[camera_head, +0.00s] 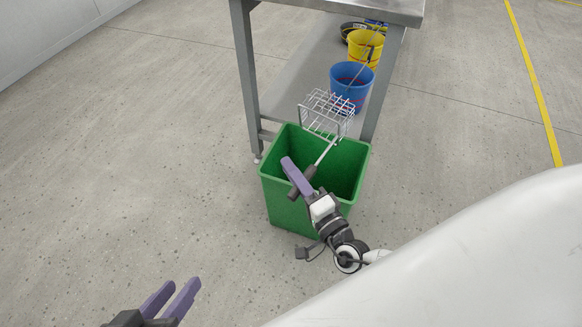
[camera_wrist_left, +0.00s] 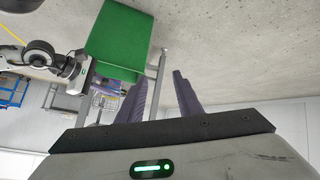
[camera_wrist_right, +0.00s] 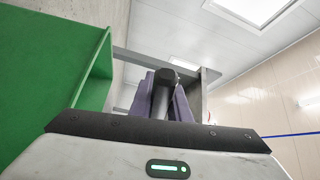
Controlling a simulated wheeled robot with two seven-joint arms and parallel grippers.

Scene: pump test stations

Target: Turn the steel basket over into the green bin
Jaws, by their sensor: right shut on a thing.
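The steel basket (camera_head: 327,114) is a wire basket with a long rod and dark handle. In the head view it is over the far rim of the green bin (camera_head: 291,206); I cannot tell whether it touches the rim. I see nothing inside the wires. My right gripper (camera_head: 299,180) is above the bin's near side, shut on the basket's dark handle, which also shows between the fingers in the right wrist view (camera_wrist_right: 163,92). The bin's green wall fills the left of that view (camera_wrist_right: 45,70). My left gripper (camera_head: 172,297) is open and empty, low at the left, away from the bin.
A grey metal table (camera_head: 246,75) stands right behind the bin, its leg close to the bin's far left corner. Its lower shelf (camera_head: 290,86) holds a blue bucket (camera_head: 350,80) and a yellow bucket (camera_head: 365,46). The floor to the left is clear.

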